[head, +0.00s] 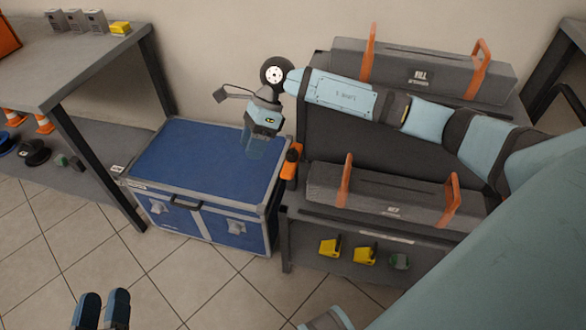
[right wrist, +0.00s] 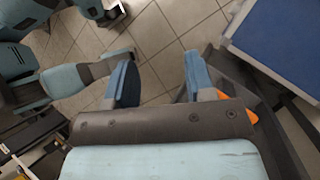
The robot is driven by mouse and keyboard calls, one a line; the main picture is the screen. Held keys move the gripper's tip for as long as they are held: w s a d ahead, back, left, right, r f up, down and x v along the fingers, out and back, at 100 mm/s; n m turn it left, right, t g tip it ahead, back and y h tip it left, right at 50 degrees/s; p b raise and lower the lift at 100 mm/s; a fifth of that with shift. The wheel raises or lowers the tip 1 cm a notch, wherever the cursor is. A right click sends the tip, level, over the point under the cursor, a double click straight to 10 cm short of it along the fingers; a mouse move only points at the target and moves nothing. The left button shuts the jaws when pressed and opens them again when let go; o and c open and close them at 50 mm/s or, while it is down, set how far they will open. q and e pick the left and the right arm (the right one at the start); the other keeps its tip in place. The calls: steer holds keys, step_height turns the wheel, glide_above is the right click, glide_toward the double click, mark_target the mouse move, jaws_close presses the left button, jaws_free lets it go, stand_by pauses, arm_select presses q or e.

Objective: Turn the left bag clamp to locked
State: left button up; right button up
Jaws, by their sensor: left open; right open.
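A small orange and black clamp-like part (head: 290,162) stands at the left end of the rack, beside the lower grey bag (head: 395,194). I take it for the left bag clamp; its lock position cannot be read. My right gripper (head: 256,147) is open and empty, to the left of this part and above the blue case. In the right wrist view, the fingers (right wrist: 160,78) are apart with floor between them. An orange piece (right wrist: 250,118) shows beyond the right finger, partly hidden. My left gripper (head: 102,300) is open at the bottom left, far from the rack.
A blue case (head: 205,160) with metal edges stands on the floor left of the rack. An upper grey bag (head: 425,72) with orange straps lies behind my right arm. Yellow items (head: 330,246) sit on the lower shelf. A grey table (head: 55,65) is at the left.

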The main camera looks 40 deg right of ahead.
mark_target(293, 149)
steer(key=w+d+h+b, duration=0.4)
steer(key=d+h, duration=0.3)
steer(key=d, duration=0.7)
arm_select(q)
step_height(293, 149, down, 8)
steer(key=d+g+h+b, duration=0.1)
steer(key=g+b, duration=0.1)
steer(key=b, duration=0.2)
steer(key=shift+s+d+r+m, duration=0.15)
steer(key=shift+s+m, duration=0.15)
steer(key=shift+m, duration=0.1)
arm_select(e)
steer(key=shift+n+t, duration=0.3)
steer(key=shift+t, duration=0.1)
steer(key=f, duration=1.3)
steer(key=shift+s+a, duration=0.15)
steer(key=shift+s, duration=0.15)
steer(key=shift+c, duration=0.5)
